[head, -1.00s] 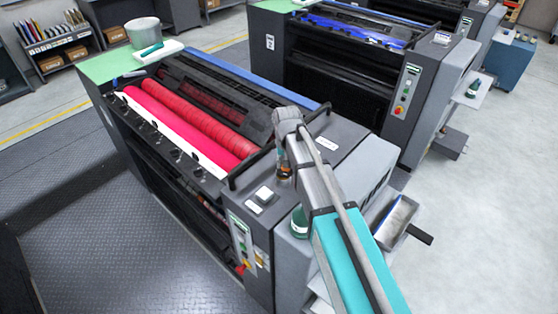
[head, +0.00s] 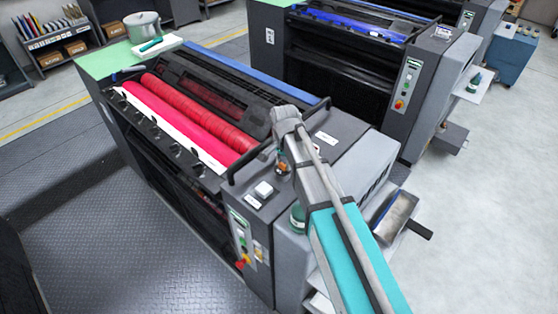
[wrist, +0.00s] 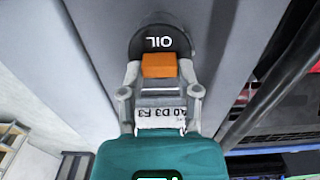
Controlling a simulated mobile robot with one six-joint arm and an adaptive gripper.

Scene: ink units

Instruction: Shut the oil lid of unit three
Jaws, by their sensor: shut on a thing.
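The oil lid (wrist: 160,38) is a dark round cap marked OIL, upside down in the wrist view, with an orange tab (wrist: 159,66) at its near edge. My gripper (wrist: 160,72) is shut on the orange tab, one fingertip at each side of it. In the head view my gripper (head: 283,162) points down at the right end of the nearest ink unit (head: 345,185), with a bit of orange showing at its tip. My arm hides part of the unit top. I cannot tell the lid's exact angle.
Red rollers (head: 185,115) lie open to the left of my gripper. A black handrail (head: 262,150) stands close by it. A white button box (head: 263,190) sits on the near corner. A green bottle (head: 298,218) and an open tray (head: 395,215) are at the right side.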

